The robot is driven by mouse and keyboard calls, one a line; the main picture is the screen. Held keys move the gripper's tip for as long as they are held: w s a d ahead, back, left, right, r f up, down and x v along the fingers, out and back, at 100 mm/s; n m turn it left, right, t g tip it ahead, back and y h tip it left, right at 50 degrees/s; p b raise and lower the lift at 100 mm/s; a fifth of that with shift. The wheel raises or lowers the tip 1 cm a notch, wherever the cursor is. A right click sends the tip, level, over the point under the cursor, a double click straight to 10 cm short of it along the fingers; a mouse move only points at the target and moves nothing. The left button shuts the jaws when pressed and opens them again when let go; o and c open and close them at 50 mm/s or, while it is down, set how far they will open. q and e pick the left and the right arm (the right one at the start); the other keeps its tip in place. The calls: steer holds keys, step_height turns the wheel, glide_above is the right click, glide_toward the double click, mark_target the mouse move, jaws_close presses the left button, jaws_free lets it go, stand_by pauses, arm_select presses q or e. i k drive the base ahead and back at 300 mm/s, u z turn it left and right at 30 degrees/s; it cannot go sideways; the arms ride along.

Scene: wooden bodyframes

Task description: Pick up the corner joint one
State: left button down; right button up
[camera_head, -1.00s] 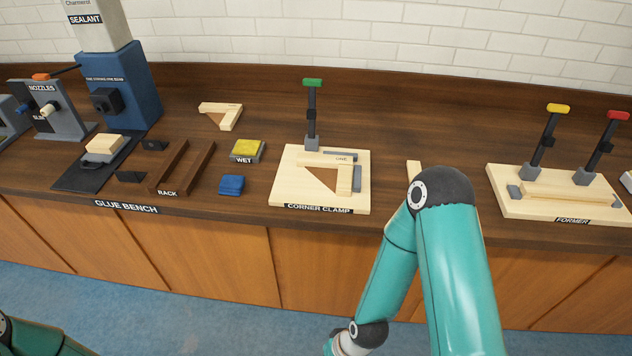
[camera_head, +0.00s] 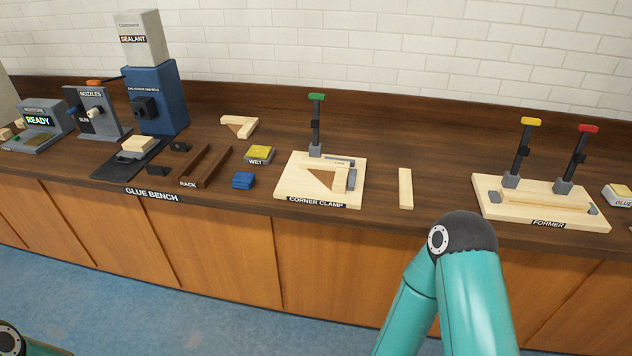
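A light wooden corner joint (camera_head: 341,180) lies in the corner clamp (camera_head: 291,189), with small lettering on its upper bar that seems to read "ONE". A brown triangle shows inside its angle. The clamp's green-topped lever (camera_head: 316,125) stands upright at the back. A second wooden corner piece (camera_head: 239,126) lies farther back on the bench; I see no label on it. My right arm comes in at the lower right with its gripper out of the picture. Only a bit of my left arm shows at the lower left, its gripper also out of view.
A loose wooden strip (camera_head: 405,188) lies right of the clamp. The former (camera_head: 487,206) with yellow and red levers stands farther right. Left of the clamp are a wet pad (camera_head: 259,154), a blue cloth (camera_head: 243,181), the rack (camera_head: 206,166) and the sealant machine (camera_head: 153,97).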

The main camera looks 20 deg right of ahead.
mark_target(323, 174)
steer(key=z, duration=0.15)
steer(key=i, duration=0.85)
